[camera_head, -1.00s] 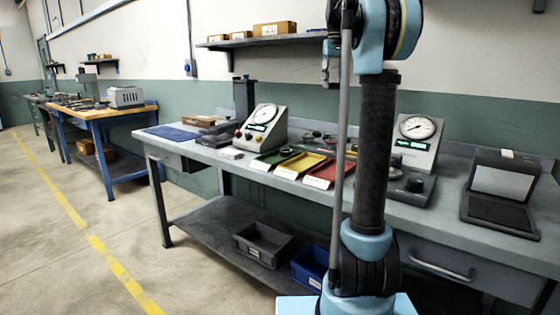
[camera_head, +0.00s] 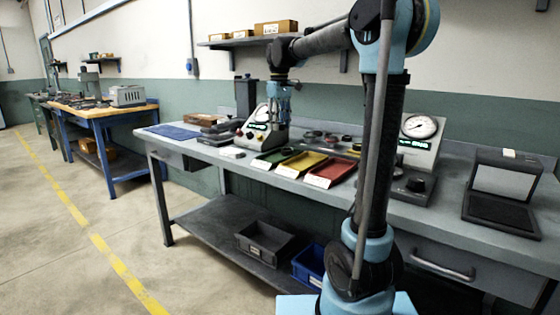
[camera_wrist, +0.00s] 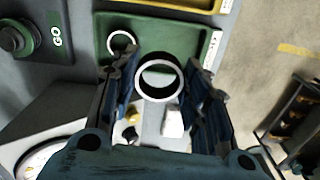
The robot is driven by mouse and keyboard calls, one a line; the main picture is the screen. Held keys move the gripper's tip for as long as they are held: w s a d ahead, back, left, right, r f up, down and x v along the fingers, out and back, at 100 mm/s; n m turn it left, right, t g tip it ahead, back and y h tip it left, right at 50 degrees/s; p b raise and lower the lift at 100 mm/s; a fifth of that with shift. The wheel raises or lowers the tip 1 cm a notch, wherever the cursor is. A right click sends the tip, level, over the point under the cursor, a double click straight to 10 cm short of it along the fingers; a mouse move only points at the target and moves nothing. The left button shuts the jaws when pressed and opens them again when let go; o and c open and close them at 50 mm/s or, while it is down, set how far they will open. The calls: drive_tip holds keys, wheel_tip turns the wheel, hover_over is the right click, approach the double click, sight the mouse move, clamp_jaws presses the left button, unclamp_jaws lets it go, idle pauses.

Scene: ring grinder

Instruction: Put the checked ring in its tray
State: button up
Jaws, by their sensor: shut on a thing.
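My gripper (camera_wrist: 158,92) is shut on a dark ring with a bright rim (camera_wrist: 138,86), held upright-on to the wrist camera between the two fingers. In the wrist view the ring is in front of the near edge of a green tray (camera_wrist: 185,42); its height above it is hard to judge. Another ring (camera_wrist: 122,43) lies in that green tray. In the head view my gripper (camera_head: 280,122) hangs by the left dial gauge, above the back of the green tray (camera_head: 268,161). The held ring is too small to tell there.
A yellow tray (camera_head: 303,163) and a red tray (camera_head: 334,172) stand to the right of the green one, with white labels in front. The left gauge (camera_head: 256,133) stands close to my gripper. A green GO sign (camera_wrist: 57,38) shows in the wrist view. A second gauge (camera_head: 418,140) is farther right.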

sight(273, 152)
drive_tip(key=shift+n, duration=0.5)
drive_tip(key=f, duration=0.2)
drive_tip(key=s+a+f, duration=0.1)
drive_tip(key=f, duration=0.1)
drive_tip(key=a+f, duration=0.1)
drive_tip(key=f, duration=0.2)
drive_tip(key=shift+s+a+f, duration=0.1)
drive_tip(key=shift+s+a, duration=0.1)
drive_tip(key=shift+s, duration=0.15)
drive_tip(key=shift+f, duration=2.35)
drive_tip(key=shift+f, duration=0.1)
drive_tip(key=o, duration=0.9)
drive_tip(key=shift+o, duration=0.2)
wheel_tip(273, 152, up, 12)
drive_tip(key=shift+s+d, duration=0.1)
